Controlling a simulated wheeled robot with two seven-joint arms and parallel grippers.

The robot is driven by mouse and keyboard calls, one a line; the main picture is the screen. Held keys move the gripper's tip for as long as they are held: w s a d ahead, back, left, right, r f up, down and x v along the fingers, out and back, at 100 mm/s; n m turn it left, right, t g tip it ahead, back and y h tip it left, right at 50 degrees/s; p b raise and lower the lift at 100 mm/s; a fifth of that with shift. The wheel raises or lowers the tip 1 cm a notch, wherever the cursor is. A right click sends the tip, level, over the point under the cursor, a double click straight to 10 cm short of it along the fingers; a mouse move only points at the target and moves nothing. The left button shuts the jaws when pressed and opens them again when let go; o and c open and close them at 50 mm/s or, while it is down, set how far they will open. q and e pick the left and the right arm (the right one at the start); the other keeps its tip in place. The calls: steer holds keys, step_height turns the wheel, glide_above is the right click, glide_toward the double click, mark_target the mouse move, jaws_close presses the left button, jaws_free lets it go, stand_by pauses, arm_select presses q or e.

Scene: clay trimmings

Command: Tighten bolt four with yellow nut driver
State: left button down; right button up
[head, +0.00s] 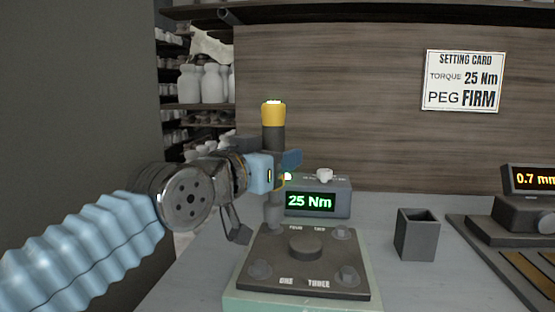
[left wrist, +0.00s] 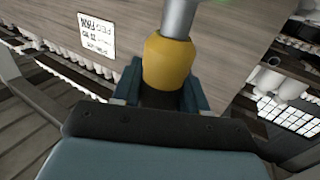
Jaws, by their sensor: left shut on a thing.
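The nut driver has a yellow cap (head: 273,114) over a dark shaft and a grey socket end (head: 273,214). It stands upright in my left gripper (head: 277,168), which is shut on its shaft. The left wrist view shows the yellow part (left wrist: 168,66) between the fingers (left wrist: 160,95). The socket end is at the back left corner of the dark plate (head: 304,254), beside a small label that seems to read FOUR. The bolt there is hidden, so I cannot tell whether the socket is seated on it. My right gripper is out of view.
Other bolts show at the plate's back right (head: 340,233), front left (head: 260,269) and front right (head: 347,275). A torque box (head: 334,184) reading 25 Nm stands behind. A grey cup (head: 416,234) is right. A setting card (head: 463,80) says 25 Nm, peg firm.

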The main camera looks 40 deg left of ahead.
mark_target(266, 136)
arm_select(q)
steer(key=shift+f+b, duration=0.85)
steer(key=shift+b, duration=0.1)
stand_by(0.9)
steer(key=shift+f+b, duration=0.15)
steer(key=shift+b, duration=0.6)
stand_by(1.5)
steer(key=shift+f+b, duration=0.25)
steer(key=shift+b, duration=0.05)
stand_by(2.4)
steer(key=shift+r+p, duration=2.1)
steer(key=shift+r, duration=1.15)
